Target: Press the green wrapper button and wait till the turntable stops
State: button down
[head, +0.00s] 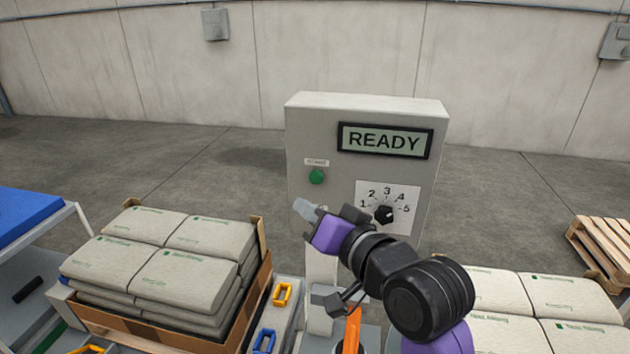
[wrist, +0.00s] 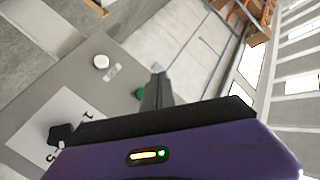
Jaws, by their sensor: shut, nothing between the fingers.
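The green button (head: 316,176) sits at the left of a grey control box (head: 300,132), under a small label. The box's display (head: 385,140) reads READY. My gripper (head: 305,209) is shut and empty, its tip a little below and left of the button in the head view. In the wrist view the shut fingers (wrist: 157,80) point past the green button (wrist: 139,94), which shows just left of them. I see no contact, though the depth gap is hard to judge. I cannot make out the turntable.
A black dial (head: 384,214) numbered 1 to 5 is on the box, close to my wrist. Stacked bags (head: 185,282) stand at the left, and more bags (head: 560,300) lie at the right. An empty wooden pallet (head: 603,245) lies far right. A white knob (wrist: 100,61) shows in the wrist view.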

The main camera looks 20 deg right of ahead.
aim_at(316, 178)
jog(key=shift+w+d, duration=0.95)
jog(key=shift+w, duration=0.3)
jog(key=shift+w+d, duration=0.9)
jog(key=shift+w, duration=0.35)
jog(key=shift+w+d, duration=0.1)
jog(key=shift+w, duration=0.05)
jog(key=shift+w+d, duration=0.2)
